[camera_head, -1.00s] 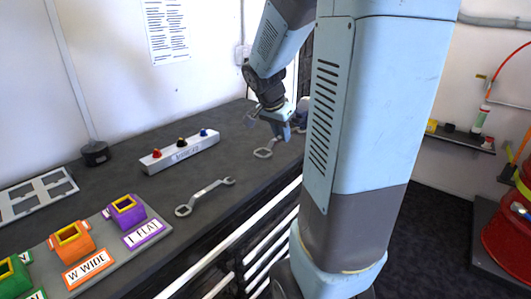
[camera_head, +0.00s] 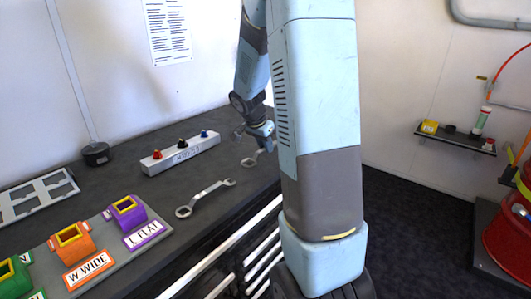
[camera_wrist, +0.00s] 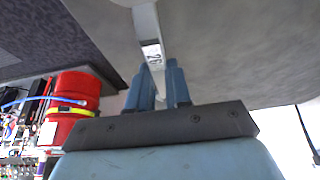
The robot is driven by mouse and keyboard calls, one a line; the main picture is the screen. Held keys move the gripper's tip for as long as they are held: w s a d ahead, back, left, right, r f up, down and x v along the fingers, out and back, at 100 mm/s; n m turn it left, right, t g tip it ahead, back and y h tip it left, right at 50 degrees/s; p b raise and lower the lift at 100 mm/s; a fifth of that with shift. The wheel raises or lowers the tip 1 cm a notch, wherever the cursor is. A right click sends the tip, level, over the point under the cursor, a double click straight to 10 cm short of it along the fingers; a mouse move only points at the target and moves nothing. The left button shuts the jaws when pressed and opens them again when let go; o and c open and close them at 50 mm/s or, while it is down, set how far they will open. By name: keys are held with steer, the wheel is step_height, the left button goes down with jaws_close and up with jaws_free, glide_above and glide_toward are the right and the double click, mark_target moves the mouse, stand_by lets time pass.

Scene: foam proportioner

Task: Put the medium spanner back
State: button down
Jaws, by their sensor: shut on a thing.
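My gripper (camera_head: 262,134) is shut on a grey metal spanner (camera_head: 252,160), low over the far right part of the dark bench. The spanner's ring end points down and left; I cannot tell whether it touches the bench. In the wrist view, my gripper's blue fingers (camera_wrist: 159,78) close around the spanner's shank (camera_wrist: 148,30), which bears a small white number label. A second spanner (camera_head: 206,197) lies flat on the bench, nearer and to the left. I cannot tell the sizes for sure.
A pale bar (camera_head: 181,154) with red, dark and blue knobs stands at the back of the bench. Orange and purple holders (camera_head: 126,211) sit on a grey board in front left. A pale slotted panel (camera_head: 38,196) lies far left. The bench edge runs along the right.

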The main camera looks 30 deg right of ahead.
step_height(320, 180, down, 3)
steer(key=shift+r, duration=0.1)
steer(key=c, duration=1.1)
jaws_free()
steer(key=shift+o, duration=0.2)
steer(key=v, duration=1.1)
steer(key=shift+s+a+r, duration=0.1)
steer(key=shift+r, duration=0.15)
steer(key=s+a+r+n+t+y, duration=0.1)
steer(key=s+a+r+n, duration=0.2)
steer(key=s, duration=0.5)
steer(key=s+a+r+n+t+y, duration=0.1)
steer(key=s+a+r+n+y, duration=0.1)
steer(key=s+a+n, duration=0.4)
steer(key=s+a+r+n+t+y, duration=0.1)
steer(key=s+a+r+n, duration=0.3)
steer(key=s, duration=0.6)
steer(key=shift+a+r+n+t, duration=0.4)
steer(key=shift+a+n+t, duration=0.1)
steer(key=shift+a, duration=0.25)
